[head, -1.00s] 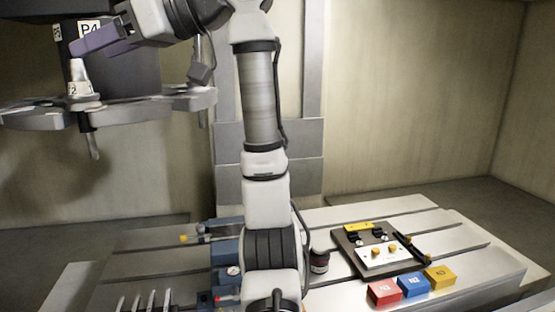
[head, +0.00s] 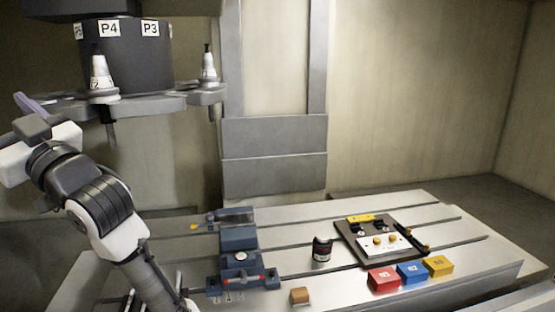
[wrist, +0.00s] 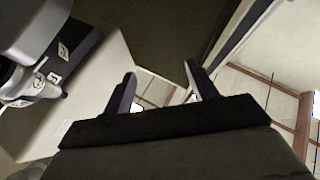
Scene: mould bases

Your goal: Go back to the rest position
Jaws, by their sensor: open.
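My gripper shows in the wrist view (wrist: 160,88) with its two dark fingers spread apart and nothing between them. In the head view my arm is folded at the left, and a purple finger of my gripper (head: 27,103) shows at the far left edge, left of the tool carousel (head: 150,101). The gripper is apart from the carousel in that view. Most of the gripper is hidden behind my own wrist there.
White tool holders (head: 99,75) sit in the carousel. The slotted table (head: 300,227) carries a blue vise (head: 239,240), a dark jar (head: 321,250), a fixture plate (head: 350,245), red (head: 384,279), blue (head: 411,273) and yellow (head: 438,266) blocks, and an orange-brown block (head: 299,296).

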